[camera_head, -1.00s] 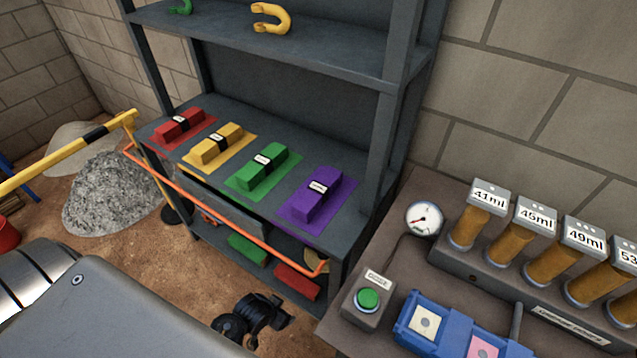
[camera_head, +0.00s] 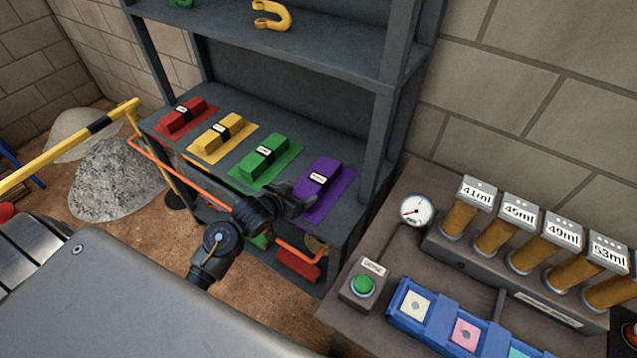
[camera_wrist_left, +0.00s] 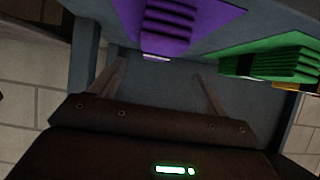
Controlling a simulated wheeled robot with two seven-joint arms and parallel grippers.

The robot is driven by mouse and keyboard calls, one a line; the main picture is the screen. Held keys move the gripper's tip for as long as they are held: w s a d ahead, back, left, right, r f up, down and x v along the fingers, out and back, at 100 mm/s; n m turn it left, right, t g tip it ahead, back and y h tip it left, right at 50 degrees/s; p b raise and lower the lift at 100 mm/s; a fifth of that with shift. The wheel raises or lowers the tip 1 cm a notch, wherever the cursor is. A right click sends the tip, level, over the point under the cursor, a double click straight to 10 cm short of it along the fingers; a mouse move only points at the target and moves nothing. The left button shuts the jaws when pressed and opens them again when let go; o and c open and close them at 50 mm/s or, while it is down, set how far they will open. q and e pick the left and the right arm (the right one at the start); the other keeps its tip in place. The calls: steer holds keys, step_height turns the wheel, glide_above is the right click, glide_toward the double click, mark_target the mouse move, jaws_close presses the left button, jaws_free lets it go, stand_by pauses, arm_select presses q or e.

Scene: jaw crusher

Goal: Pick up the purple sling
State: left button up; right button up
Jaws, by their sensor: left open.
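The purple sling (camera_head: 320,176) is a folded bundle with a dark band and white label. It lies on a purple mat (camera_head: 338,190) at the right end of the shelf row. My left gripper (camera_head: 301,197) is beside its near left side, partly covering the mat's front edge. In the left wrist view the gripper (camera_wrist_left: 159,70) is open, with two spread fingers and nothing between them. The purple sling (camera_wrist_left: 168,28) shows there beyond the fingertips, toward the top of the picture. My right gripper is not in view.
Green (camera_head: 263,155), yellow (camera_head: 222,133) and red (camera_head: 184,116) slings lie in a row left of the purple one. A shelf post (camera_head: 383,125) stands right of the purple sling. An upper shelf (camera_head: 300,45) hangs above.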

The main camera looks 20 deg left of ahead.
mark_target(318, 179)
arm_select(q)
steer(key=shift+w+r, duration=0.2)
steer(key=shift+w, duration=0.35)
steer(key=x, duration=0.5)
steer(key=shift+w+f, duration=0.1)
steer(key=shift+w, duration=0.2)
steer(key=shift+w+d+p, duration=0.15)
steer(key=shift+w+p, duration=0.15)
steer(key=shift+p, duration=0.15)
steer(key=p+x, duration=0.1)
steer(key=x, duration=0.2)
steer(key=shift+w+d, duration=0.25)
steer(key=shift+w+f, duration=0.3)
steer(key=shift+w, duration=0.15)
steer(key=shift+c, duration=0.2)
steer(key=c, duration=1.3)
steer(key=shift+c, duration=0.2)
